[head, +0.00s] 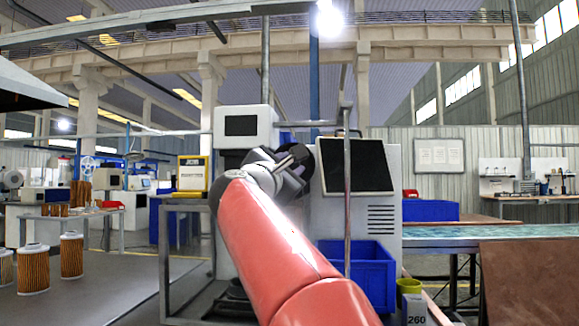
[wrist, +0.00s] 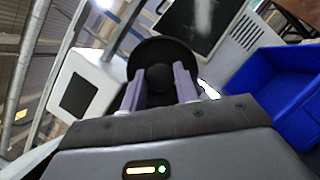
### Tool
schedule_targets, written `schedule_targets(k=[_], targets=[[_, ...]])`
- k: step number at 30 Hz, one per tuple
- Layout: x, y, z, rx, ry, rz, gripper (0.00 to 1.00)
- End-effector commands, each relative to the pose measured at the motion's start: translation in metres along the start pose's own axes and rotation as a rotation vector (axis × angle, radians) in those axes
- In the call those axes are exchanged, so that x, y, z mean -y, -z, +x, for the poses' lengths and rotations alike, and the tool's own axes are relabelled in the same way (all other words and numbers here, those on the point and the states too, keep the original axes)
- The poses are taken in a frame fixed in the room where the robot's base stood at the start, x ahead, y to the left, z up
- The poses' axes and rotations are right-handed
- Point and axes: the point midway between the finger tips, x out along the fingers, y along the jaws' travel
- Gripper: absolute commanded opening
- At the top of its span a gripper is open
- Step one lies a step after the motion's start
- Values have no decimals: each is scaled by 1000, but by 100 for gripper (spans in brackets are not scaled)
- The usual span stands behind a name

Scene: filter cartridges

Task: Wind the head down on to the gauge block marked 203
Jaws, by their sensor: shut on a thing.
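In the wrist view a black round wheel (wrist: 185,52) with a dark knob (wrist: 152,77) at its middle is in front of my gripper (wrist: 160,90). The two pale fingers stand on either side of the knob and are shut on it. In the head view my gripper (head: 298,160) is at the end of my arm, beside the machine; the arm hides much of what is around it. A grey block marked 260 (head: 413,311) is at the lower right. No block marked 203 can be made out, and the head's lower end is hidden.
A grey machine cabinet with a dark screen (head: 350,166) stands right of my gripper. A thin upright post (head: 347,215) rises before it. A blue bin (head: 372,275) is below, and a yellow cup (head: 409,286) is by the 260 block. Filter cartridges (head: 72,256) stand far left.

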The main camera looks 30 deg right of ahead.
Motion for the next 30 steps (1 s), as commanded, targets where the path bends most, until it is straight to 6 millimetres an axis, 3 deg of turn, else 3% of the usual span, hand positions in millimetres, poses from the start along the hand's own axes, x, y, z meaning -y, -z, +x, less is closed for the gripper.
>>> schedule_targets(k=[30], targets=[[-4,-3,1,-16,366,878,7]])
